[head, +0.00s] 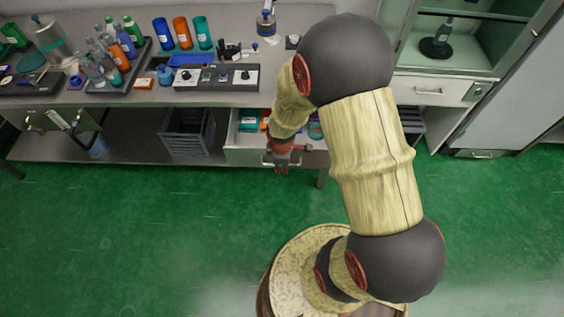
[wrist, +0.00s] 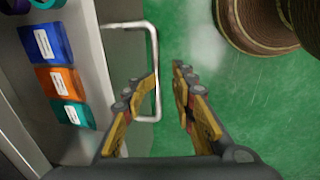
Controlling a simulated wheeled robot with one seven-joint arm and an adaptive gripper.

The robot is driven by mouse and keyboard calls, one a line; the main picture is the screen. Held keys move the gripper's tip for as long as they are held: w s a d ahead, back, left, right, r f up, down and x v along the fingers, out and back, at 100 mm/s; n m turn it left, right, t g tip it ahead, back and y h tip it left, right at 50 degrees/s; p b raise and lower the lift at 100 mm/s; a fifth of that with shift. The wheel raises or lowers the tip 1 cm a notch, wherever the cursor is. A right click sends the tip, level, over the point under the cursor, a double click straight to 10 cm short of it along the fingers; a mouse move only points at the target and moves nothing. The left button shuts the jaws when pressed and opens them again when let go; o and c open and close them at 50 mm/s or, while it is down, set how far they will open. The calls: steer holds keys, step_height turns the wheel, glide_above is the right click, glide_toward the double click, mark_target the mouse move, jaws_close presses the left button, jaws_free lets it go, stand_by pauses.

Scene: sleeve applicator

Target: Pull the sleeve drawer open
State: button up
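The sleeve drawer (head: 240,156) is partly out from under the bench, with its inside showing. In the wrist view its front panel (wrist: 122,40) lies beside a bar handle (wrist: 155,60). Blue, orange and teal labelled packs (wrist: 57,80) lie inside the drawer. My gripper (wrist: 164,74) is open at the handle. One finger is on the drawer side of the bar, and the other is on the outer side with a gap to it. I cannot tell whether the near finger touches the bar. In the head view my gripper (head: 282,160) is at the drawer front, and my arm hides part of the drawer.
The bench (head: 285,95) above holds bottles, racks and a control panel (head: 216,77). A grey crate (head: 187,130) stands on the lower shelf left of the drawer. A cabinet (head: 432,90) stands at the right. The green floor (head: 150,235) in front is clear.

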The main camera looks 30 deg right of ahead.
steer(key=shift+r, duration=0.1)
step_height(320, 180, up, 12)
steer(key=s+a, duration=0.1)
steer(key=s, duration=0.1)
steer(key=shift+a, duration=0.15)
stand_by(0.4)
